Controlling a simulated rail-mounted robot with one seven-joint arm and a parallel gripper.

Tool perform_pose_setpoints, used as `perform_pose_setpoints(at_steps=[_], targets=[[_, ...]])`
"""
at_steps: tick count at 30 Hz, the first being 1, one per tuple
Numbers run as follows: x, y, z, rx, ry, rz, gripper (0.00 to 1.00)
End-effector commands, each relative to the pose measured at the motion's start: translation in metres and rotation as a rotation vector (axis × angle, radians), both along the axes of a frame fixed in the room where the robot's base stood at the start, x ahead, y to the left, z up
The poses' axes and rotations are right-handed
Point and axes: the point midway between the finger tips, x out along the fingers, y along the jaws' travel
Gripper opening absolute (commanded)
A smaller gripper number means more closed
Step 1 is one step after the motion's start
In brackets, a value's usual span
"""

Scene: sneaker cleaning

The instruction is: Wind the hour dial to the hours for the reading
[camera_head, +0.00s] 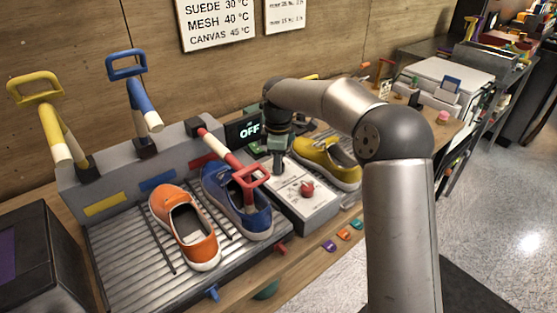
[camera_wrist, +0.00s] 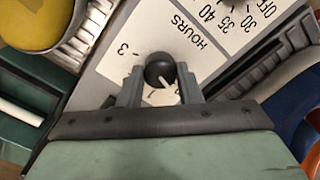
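The hour dial (camera_wrist: 160,69) is a round black knob with a white pointer mark aimed down and to the right. It sits on a white panel (camera_wrist: 118,62) marked "HOURS", with a "3" to its upper left; the marking below it is partly hidden. My gripper (camera_wrist: 160,78) has its two grey fingers either side of the dial, with what look like narrow gaps; contact is not clear. In the head view my gripper (camera_head: 279,163) points down at the far end of the control box (camera_head: 310,212), hiding the dial. The display (camera_head: 248,130) reads "OFF".
A red knob (camera_head: 307,188) is nearer on the same box. Blue (camera_head: 222,190) and yellow (camera_head: 318,155) shoes flank the box; an orange shoe (camera_head: 186,222) is further left. A wall sign (camera_head: 214,18) lists temperatures; a smaller sign (camera_head: 287,14) has text too small to read fully.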

Motion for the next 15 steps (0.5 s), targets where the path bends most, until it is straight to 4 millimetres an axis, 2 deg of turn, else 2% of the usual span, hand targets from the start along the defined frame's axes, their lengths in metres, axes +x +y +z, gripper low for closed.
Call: perform_pose_setpoints(at_steps=[9, 15], targets=[[-0.0005, 0.0003, 0.0008, -0.001, 0.001, -0.020, 0.09], [-0.0002, 0.0002, 0.0016, -0.001, 0.001, -0.106, 0.09]])
